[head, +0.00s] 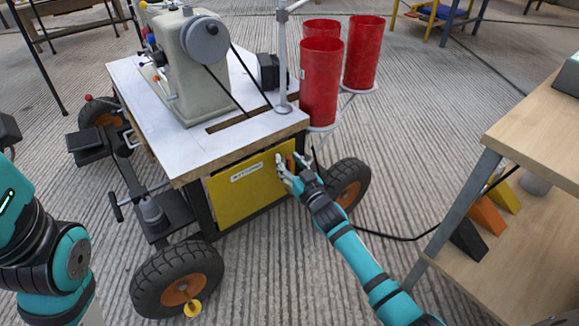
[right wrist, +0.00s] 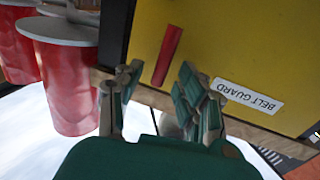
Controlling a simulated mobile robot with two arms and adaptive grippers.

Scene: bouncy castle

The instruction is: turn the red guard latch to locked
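The red guard latch (right wrist: 167,55) is a short red bar on the yellow belt guard panel (head: 235,197) of the sewing machine cart. In the right wrist view it stands about square to the printed BELT GUARD label (right wrist: 248,96). In the head view only a small bit of red shows beside my right gripper (head: 284,166). My right gripper, also in the right wrist view (right wrist: 155,88), is open at the panel's upper right. The latch shows beyond and between its fingers, apparently not gripped. My left arm is at the left edge; its fingers are out of view.
Red cylinders (head: 320,85) stand on supports at the cart's right side. A sewing machine (head: 190,70) sits on the white tabletop. A black wheel (head: 347,185) is just right of the panel.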

